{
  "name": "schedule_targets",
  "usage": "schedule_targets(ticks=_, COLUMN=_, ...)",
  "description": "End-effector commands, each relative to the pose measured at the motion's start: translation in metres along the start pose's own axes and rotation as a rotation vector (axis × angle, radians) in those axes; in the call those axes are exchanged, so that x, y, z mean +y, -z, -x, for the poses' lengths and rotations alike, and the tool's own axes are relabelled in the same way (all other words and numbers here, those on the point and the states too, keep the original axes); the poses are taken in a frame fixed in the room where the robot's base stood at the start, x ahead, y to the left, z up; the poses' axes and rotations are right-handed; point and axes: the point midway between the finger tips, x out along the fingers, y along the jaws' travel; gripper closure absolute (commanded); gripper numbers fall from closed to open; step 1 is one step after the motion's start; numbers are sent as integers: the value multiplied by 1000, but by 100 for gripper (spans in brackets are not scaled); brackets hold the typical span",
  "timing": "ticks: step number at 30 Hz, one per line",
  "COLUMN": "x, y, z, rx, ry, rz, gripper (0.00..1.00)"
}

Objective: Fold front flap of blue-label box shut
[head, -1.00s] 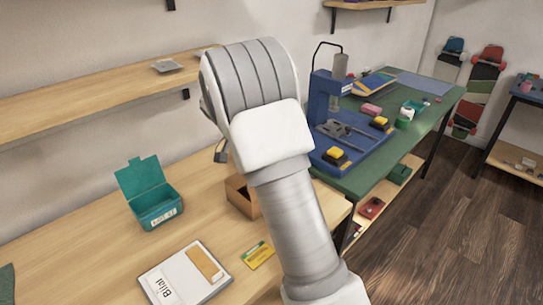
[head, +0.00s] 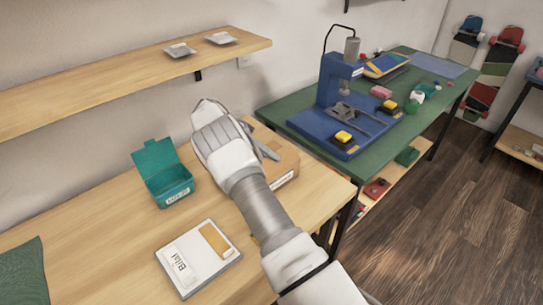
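A brown cardboard box (head: 286,163) stands on the wooden bench in the head view, partly behind my arm. A small pale label (head: 284,181) is on its near side; its colour is hard to tell. The top I can see looks mostly covered, but my arm hides the left part, so the front flap's state is unclear. My gripper (head: 268,149) is over the box's top, at or just above it. Only a grey finger part shows, so its opening cannot be judged.
An open teal box (head: 173,190) stands left of my arm. A blue press (head: 335,100) stands on the green table at right. A shelf (head: 120,82) hangs above.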

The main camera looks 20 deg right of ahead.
Motion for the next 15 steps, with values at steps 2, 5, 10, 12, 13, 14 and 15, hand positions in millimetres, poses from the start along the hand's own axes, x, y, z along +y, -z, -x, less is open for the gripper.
schedule_targets(ticks=2, x=-5, y=0, z=-2, rx=1, ry=-29, rz=10, gripper=100)
schedule_targets(ticks=5, x=-6, y=0, z=-1, rx=0, ry=-55, rz=22, gripper=100)
schedule_targets(ticks=10, x=-6, y=0, z=-1, rx=0, ry=-82, rz=33, gripper=100)
schedule_targets(ticks=12, x=-6, y=0, z=-1, rx=0, ry=-87, rz=36, gripper=100)
schedule_targets(ticks=13, x=-6, y=0, z=-1, rx=0, ry=-88, rz=37, gripper=100)
schedule_targets(ticks=14, x=-6, y=0, z=-1, rx=0, ry=-89, rz=37, gripper=100)
schedule_targets(ticks=15, x=-6, y=0, z=-1, rx=0, ry=-90, rz=37, gripper=100)
